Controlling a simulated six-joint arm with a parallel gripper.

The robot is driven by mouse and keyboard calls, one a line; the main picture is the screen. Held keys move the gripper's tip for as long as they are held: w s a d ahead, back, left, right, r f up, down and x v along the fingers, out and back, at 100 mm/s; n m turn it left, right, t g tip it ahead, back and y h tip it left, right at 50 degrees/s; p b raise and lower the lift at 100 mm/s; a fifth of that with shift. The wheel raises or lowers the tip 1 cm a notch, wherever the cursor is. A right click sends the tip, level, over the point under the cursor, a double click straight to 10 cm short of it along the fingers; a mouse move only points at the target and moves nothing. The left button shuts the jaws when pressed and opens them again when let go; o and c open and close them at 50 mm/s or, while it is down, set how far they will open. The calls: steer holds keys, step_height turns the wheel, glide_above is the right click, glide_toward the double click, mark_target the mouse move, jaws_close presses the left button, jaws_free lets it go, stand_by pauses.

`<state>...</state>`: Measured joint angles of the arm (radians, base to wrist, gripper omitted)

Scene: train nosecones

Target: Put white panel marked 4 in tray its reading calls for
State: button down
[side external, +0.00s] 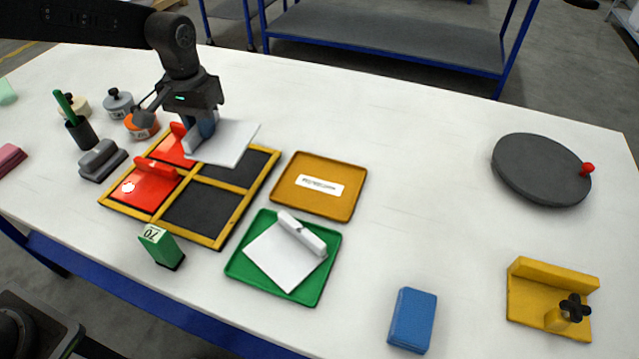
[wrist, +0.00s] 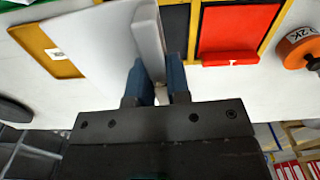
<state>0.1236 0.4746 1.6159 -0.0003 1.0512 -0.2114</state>
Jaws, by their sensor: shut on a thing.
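My gripper (side external: 203,125) is shut on the raised grip bar of a white panel (side external: 228,143). It holds the panel above the back part of the yellow-framed rack (side external: 216,242). In the wrist view the held panel (wrist: 100,45) extends left from the fingers (wrist: 158,78); no number is readable on it. A second white panel (side external: 285,256) lies in the green tray (side external: 236,266), its grip-bar mark too small to read. The amber tray (side external: 350,207) is empty except for a white label I cannot read.
Red panels (side external: 145,189) fill the rack's left side; dark compartments (side external: 200,208) show right. A green block marked 70 (side external: 162,246), blue block (side external: 412,320), yellow fixture (side external: 540,290), grey disc (side external: 538,168) and orange weight (side external: 141,127) stand around.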

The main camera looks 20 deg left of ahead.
mark_target(245, 136)
steer(key=d+n, duration=0.2)
steer(key=n, duration=0.1)
steer(key=w+d+n, duration=0.1)
steer(key=d+n, duration=0.1)
steer(key=n, duration=0.1)
steer(key=w+d+n, duration=0.1)
steer(key=d+n, duration=0.1)
steer(key=n, duration=0.1)
steer(key=shift+d+f+n, duration=0.15)
steer(key=shift+n, duration=0.25)
steer(key=shift+w+d+n, duration=0.25)
steer(key=shift+d+n, duration=0.45)
steer(key=shift+n, duration=0.5)
steer(key=d+f, duration=0.2)
steer(key=d, duration=0.2)
steer(key=d+f, duration=0.2)
steer(key=d, duration=0.1)
steer(key=d+f, duration=0.3)
steer(key=d, duration=0.1)
steer(key=shift+s+d, duration=0.15)
steer(key=shift+d, duration=0.2)
steer(key=shift+f, duration=2.05)
steer(key=shift+f, duration=0.2)
steer(key=c, duration=1.1)
jaws_free()
steer(key=shift+r, duration=0.15)
